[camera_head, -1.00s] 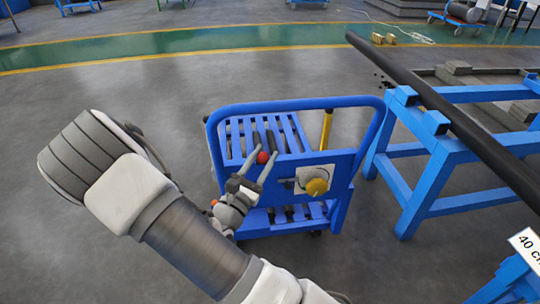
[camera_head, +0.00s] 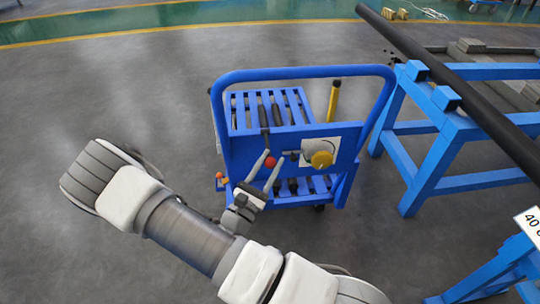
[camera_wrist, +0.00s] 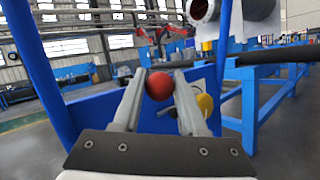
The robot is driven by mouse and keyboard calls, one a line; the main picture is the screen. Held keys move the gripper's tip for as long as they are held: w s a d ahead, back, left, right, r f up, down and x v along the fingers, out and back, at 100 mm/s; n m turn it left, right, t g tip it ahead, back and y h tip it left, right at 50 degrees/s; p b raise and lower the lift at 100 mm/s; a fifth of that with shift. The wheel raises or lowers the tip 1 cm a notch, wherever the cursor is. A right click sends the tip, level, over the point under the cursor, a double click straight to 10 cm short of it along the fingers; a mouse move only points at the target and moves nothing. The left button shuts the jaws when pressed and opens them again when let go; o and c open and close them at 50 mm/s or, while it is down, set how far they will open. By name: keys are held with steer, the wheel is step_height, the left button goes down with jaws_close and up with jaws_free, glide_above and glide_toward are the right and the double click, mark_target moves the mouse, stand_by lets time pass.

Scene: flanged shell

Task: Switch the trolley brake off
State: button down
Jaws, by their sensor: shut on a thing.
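The blue trolley (camera_head: 232,148) stands in the middle of the head view, with a tall tubular handle frame facing me. A red ball knob (camera_head: 270,162) sits at the end of a dark lever on its near panel. My gripper (camera_head: 268,160) reaches it from below and is shut on the red knob. In the wrist view the red knob (camera_wrist: 158,85) is between my two grey fingers (camera_wrist: 157,88). A second, orange-red knob (camera_head: 219,175) sits at the trolley's lower left. No marking shows which knob is the brake.
A yellow round knob (camera_head: 321,159) on a pale plate is just right of the red knob. A yellow-and-black cylinder (camera_head: 334,100) stands behind the panel. A blue stand (camera_head: 434,150) bearing a long dark pipe (camera_head: 440,80) is at the right. Floor at left is clear.

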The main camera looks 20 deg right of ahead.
steer(key=shift+s+d+f, duration=0.1)
steer(key=shift+f, duration=0.65)
steer(key=shift+c, duration=2.3)
jaws_free()
steer(key=p+v, duration=0.2)
steer(key=v, duration=1.5)
steer(key=shift+a, duration=0.2)
